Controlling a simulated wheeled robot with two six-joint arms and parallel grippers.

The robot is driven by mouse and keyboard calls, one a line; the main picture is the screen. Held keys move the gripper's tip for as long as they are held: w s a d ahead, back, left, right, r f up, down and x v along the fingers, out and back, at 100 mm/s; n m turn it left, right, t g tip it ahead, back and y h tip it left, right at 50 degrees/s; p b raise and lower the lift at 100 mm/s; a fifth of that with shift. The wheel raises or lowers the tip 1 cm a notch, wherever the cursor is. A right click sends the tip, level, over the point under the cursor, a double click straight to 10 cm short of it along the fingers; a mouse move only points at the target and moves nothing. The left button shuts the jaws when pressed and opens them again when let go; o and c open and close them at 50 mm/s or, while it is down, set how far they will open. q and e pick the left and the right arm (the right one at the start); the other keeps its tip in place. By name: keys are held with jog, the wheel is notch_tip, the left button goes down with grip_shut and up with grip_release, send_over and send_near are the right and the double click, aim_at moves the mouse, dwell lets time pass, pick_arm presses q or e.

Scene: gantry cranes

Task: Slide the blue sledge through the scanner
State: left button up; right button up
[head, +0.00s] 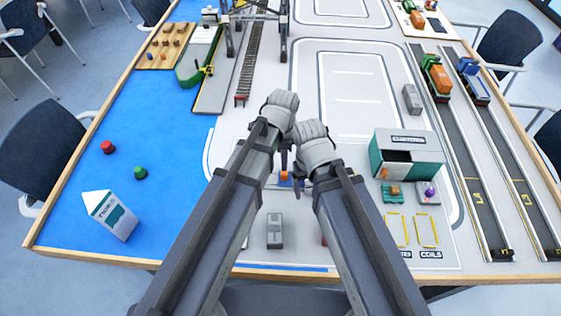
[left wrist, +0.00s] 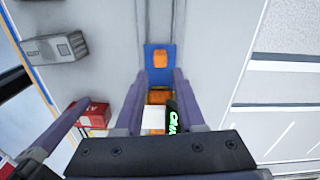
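The blue sledge (left wrist: 149,52) lies on the pale mat in the left wrist view, with an orange block (left wrist: 161,59) on it. In the head view the sledge (head: 285,184) is a small blue patch, mostly hidden by my arms. My left gripper (left wrist: 160,82) is open, its fingers apart on either side of the line of the sledge. A second orange piece shows between the fingers; I cannot tell whether they touch it. A dark panel with green lettering (left wrist: 172,122), perhaps part of the scanner, shows behind them. My right gripper (head: 294,170) is close beside the left one; its fingers are largely hidden.
A grey block (head: 275,231) stands on the mat near the front edge. A red container (left wrist: 90,115) stands at the left in the wrist view. A teal and grey shed (head: 407,155) is on the right.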

pick_arm(q)
jog(key=shift+a+r+n, duration=0.1)
jog(key=shift+a+n, duration=0.35)
jog(key=shift+n, duration=0.65)
jog(key=shift+c, duration=0.7)
jog(key=a+n, duration=0.1)
jog(key=n, duration=0.2)
jog(key=a+n+h, duration=0.1)
jog(key=n, duration=0.3)
jog(key=a+n, duration=0.1)
jog(key=n, duration=0.2)
jog(key=shift+w+a+r+n+h+p, duration=0.1)
jog(key=shift+a+r+n+h+p, duration=0.2)
jog(key=shift+r+n, duration=0.1)
grip_shut()
jog(key=a+r+n+h, duration=0.1)
jog(key=a+n, duration=0.2)
jog(key=n, duration=0.8)
jog(key=a+r+n+h, duration=0.1)
jog(key=a+n, duration=0.2)
jog(key=n, duration=0.7)
jog(key=shift+a+n+h+p, duration=0.3)
jog(key=shift+n+p, duration=0.1)
jog(key=shift+p, duration=0.05)
